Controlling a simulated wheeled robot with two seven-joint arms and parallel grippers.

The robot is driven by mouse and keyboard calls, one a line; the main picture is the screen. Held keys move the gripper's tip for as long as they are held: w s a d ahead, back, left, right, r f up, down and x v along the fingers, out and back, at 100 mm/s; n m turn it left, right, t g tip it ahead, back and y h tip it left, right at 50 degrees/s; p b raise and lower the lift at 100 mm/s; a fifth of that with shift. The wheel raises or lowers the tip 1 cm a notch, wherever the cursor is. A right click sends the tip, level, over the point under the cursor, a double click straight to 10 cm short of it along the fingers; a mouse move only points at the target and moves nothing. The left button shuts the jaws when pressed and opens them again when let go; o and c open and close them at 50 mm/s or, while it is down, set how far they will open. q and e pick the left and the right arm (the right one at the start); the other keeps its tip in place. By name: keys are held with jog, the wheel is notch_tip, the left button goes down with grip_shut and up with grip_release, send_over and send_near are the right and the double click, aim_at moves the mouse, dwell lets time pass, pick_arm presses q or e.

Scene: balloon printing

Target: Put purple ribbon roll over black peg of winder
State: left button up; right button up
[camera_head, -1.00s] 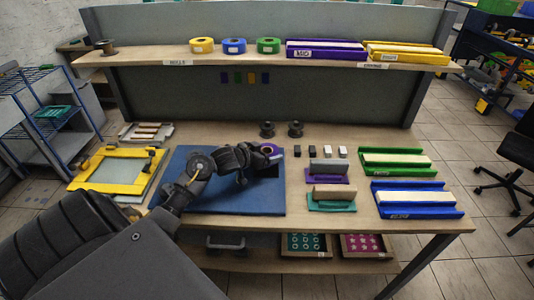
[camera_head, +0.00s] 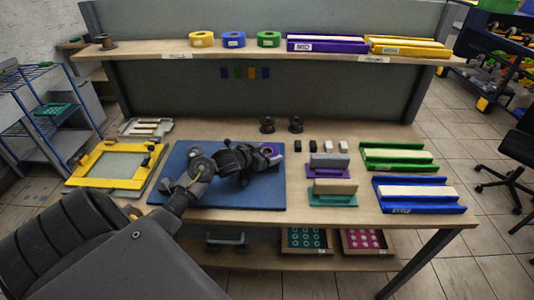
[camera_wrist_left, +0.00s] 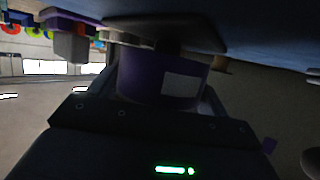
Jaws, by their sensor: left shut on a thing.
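The purple ribbon roll (camera_head: 267,149) is held at the tip of my left gripper (camera_head: 272,157), over the right part of the blue mat. In the left wrist view the purple roll (camera_wrist_left: 150,78), with a pale label, sits between the fingers of my shut left gripper (camera_wrist_left: 165,55). The roll is apart from both. My right gripper is out of view.
The blue mat (camera_head: 225,198) lies under my left arm, beside a yellow frame (camera_head: 88,182). Small blocks, purple and teal holders (camera_head: 332,198), and green and blue trays (camera_head: 421,208) fill the right side. Yellow, blue and green rolls (camera_head: 268,39) stand on the shelf (camera_head: 220,53).

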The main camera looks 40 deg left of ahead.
pick_arm(q)
jog(key=o, duration=1.1)
jog(key=shift+s+d+f, duration=0.15)
jog(key=shift+f, duration=0.3)
jog(key=shift+s+d+f, duration=0.1)
jog(key=shift+d+f, duration=0.05)
jog(key=shift+f, duration=0.25)
jog(key=shift+c, duration=0.2)
jog(key=shift+s+r, duration=0.1)
jog(key=shift+s, duration=0.3)
jog(key=v, duration=0.3)
jog(key=r+v, duration=0.1)
jog(key=v, duration=0.6)
jog(key=shift+w+a+r, duration=0.25)
jog(key=shift+a+r, duration=0.15)
